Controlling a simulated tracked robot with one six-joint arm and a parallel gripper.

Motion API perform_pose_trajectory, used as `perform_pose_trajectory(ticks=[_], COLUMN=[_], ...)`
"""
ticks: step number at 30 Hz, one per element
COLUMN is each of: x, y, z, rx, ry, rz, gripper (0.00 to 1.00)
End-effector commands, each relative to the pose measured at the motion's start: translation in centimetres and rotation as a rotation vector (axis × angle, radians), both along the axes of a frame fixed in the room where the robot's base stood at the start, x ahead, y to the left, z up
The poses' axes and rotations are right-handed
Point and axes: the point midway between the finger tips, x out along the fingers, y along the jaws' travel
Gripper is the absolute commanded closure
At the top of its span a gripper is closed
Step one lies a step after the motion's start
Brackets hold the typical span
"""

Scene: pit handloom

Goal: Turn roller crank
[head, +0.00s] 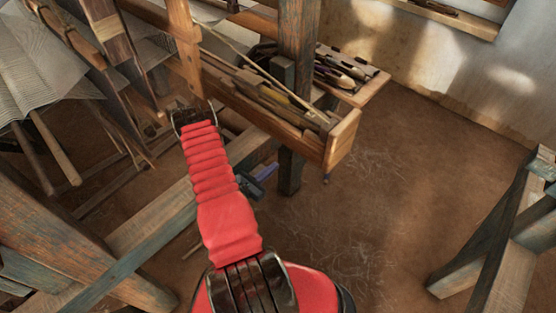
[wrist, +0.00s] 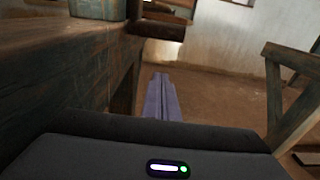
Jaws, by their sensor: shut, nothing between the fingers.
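I cannot make out the roller crank in either view. My gripper (head: 268,171) shows small in the head view, partly hidden behind my red arm, low beside a dark loom post. In the wrist view its two grey-violet fingers (wrist: 161,80) lie together, shut and empty. They point forward over the brown floor, to the right of a worn wooden beam (wrist: 60,65). No contact between the fingers and the loom can be seen.
The loom post (head: 291,90) and a wooden tray of tools (head: 343,140) stand close beyond my gripper. A slanted beam (head: 150,235) crosses at lower left, with pale cloth (head: 35,75) above. Another wooden frame (head: 500,235) stands right. Open floor (head: 400,180) lies between.

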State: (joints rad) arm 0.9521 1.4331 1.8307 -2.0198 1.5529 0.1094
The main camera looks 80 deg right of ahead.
Motion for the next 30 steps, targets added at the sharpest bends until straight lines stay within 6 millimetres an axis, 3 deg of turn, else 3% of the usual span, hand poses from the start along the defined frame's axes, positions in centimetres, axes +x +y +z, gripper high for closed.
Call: perform_pose_trajectory(ticks=[6, 13, 25, 30], x=[1.4, 1.9, 1.6, 0.1], y=[2.4, 3.4, 3.6, 4.8], z=[-1.1, -1.5, -1.4, -0.9], rx=[0.001, 0.001, 0.006, 0.034], ry=[0.000, 0.000, 0.000, -0.007], rz=[0.002, 0.000, -0.014, -0.104], gripper=[1.00, 1.00, 1.00, 1.00])
